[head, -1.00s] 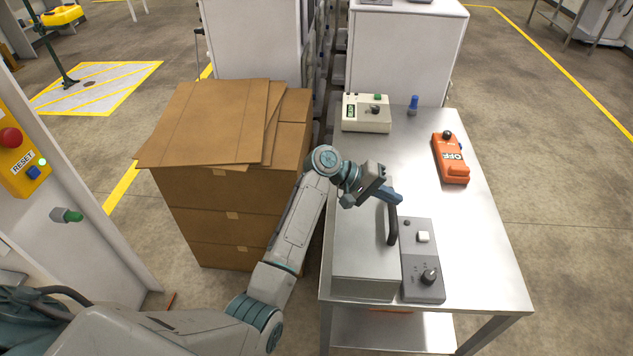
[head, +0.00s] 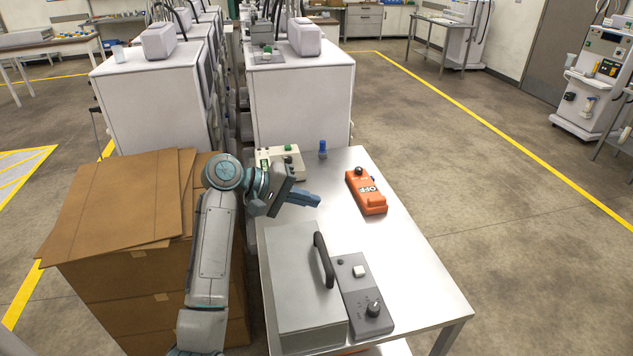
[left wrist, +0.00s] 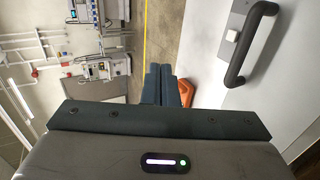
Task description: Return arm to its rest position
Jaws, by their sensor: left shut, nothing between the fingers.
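My left arm (head: 212,262) comes up from the bottom left in the head view. Its gripper (head: 312,199) is held above the far left part of the steel table (head: 420,285), pointing right. The blue-grey fingers are together and hold nothing; they also show shut in the left wrist view (left wrist: 160,84). My right gripper is not in view.
A grey metal box (head: 300,275) with a black handle and a grey control panel (head: 362,295) stand at the table's near end. An orange OFF controller (head: 366,192), a cream control box (head: 280,162) and a blue knob (head: 322,149) lie farther back. Cardboard boxes (head: 120,210) are stacked left.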

